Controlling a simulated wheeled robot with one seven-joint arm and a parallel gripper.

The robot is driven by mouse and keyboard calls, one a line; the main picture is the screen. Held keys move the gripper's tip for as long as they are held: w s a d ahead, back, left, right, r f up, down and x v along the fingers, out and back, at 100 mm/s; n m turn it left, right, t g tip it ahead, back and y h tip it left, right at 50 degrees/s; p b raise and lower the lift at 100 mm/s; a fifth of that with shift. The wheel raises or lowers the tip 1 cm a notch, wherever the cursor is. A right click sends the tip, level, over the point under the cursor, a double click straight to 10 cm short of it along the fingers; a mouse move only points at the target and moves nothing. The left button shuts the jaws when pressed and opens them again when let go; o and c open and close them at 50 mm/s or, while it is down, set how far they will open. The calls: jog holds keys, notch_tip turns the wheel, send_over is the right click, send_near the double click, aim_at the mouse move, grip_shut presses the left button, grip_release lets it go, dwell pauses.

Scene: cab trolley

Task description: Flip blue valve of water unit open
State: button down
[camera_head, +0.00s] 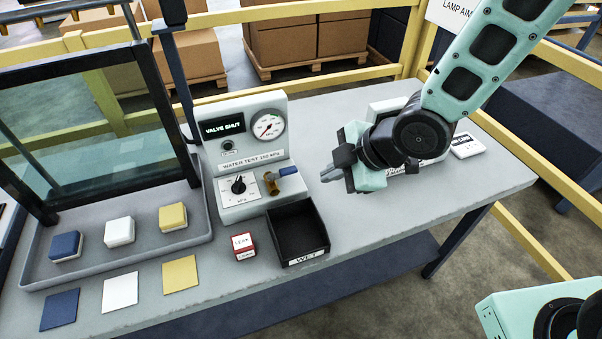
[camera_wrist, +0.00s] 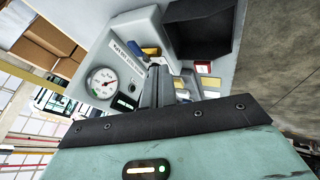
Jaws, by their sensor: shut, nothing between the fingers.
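The water unit (camera_head: 240,150) is a pale box with a gauge, a dial and a black display reading "VALVE SHUT". Its brass valve with a blue handle (camera_head: 288,171) sticks out at the lower right of its front, the handle pointing to the right. My gripper (camera_head: 326,174) is shut and empty, to the right of the blue handle and apart from it, its fingers pointing left. In the wrist view the gauge (camera_wrist: 103,82) shows left of my fingers (camera_wrist: 158,85).
A black bin (camera_head: 300,232) labelled "WET" stands below the valve, beside a red and white "LEAK" box (camera_head: 243,246). A grey tray (camera_head: 120,256) with blue, white and yellow blocks lies at left. Another pale unit (camera_head: 392,108) stands behind my gripper.

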aim_at(282, 173)
jog(key=shift+w+a+f+p, duration=0.4)
jog(key=shift+w+a+f, duration=0.6)
jog(key=shift+w+f, duration=0.25)
jog(key=shift+w+a+f+p, duration=0.35)
jog(key=shift+w+a+f, duration=0.6)
jog(key=shift+w+f, duration=0.3)
jog(key=shift+w+a+f+p, duration=0.4)
jog(key=shift+w+a+f, duration=0.65)
jog(key=shift+f, duration=0.3)
